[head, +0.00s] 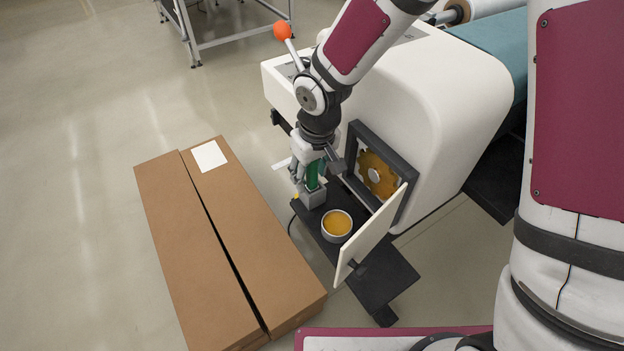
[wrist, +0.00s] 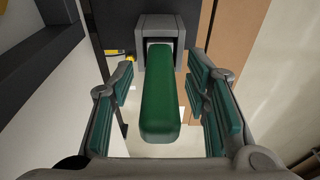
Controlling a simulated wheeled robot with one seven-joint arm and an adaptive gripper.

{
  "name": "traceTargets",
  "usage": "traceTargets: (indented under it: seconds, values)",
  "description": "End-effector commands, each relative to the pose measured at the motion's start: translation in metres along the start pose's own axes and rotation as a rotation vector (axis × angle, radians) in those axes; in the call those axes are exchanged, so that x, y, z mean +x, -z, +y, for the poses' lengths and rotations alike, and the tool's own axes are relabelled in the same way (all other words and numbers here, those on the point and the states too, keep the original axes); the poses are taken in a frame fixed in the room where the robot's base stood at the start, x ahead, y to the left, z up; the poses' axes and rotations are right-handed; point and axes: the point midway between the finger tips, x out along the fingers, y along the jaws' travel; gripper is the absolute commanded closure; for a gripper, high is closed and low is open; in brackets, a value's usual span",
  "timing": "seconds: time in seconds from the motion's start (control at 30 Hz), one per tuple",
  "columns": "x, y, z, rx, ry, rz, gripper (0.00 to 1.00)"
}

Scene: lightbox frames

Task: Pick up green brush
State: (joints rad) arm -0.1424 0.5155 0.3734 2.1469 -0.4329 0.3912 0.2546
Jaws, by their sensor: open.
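The green brush (wrist: 160,105) shows in the wrist view as a long green handle with a rounded end, its far end seated in a grey holder (wrist: 158,30). In the head view the green brush (head: 312,176) stands upright in the grey holder (head: 312,196) on a dark shelf, partly hidden by my gripper. My gripper (head: 308,168) is open around the brush. In the wrist view my gripper (wrist: 165,105) has green-padded fingers on the left and right of the handle, with a gap on both sides. The bristles are not visible.
A round cup of orange contents (head: 337,223) sits on the dark shelf (head: 377,272) beside the holder. An open white door (head: 372,236) and a white machine (head: 430,100) stand close to the right. A long cardboard box (head: 215,245) lies on the floor at left.

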Motion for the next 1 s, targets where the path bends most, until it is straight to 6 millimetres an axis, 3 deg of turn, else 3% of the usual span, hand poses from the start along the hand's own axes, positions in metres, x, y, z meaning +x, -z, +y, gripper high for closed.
traceTargets:
  seconds: [0.1,0.13,0.3,0.67,0.77,1.0]
  values:
    - [0.000,0.000,0.000,0.000,0.000,0.000,0.57]
    - [0.000,0.000,0.000,0.000,0.000,0.000,0.61]
    - [0.000,0.000,0.000,0.000,0.000,0.000,1.00]
    - [-0.003,0.001,0.000,0.001,0.000,0.001,1.00]
    - [-0.012,0.002,0.001,0.001,-0.001,0.003,1.00]
    - [-0.057,0.009,0.001,0.002,-0.002,0.005,1.00]
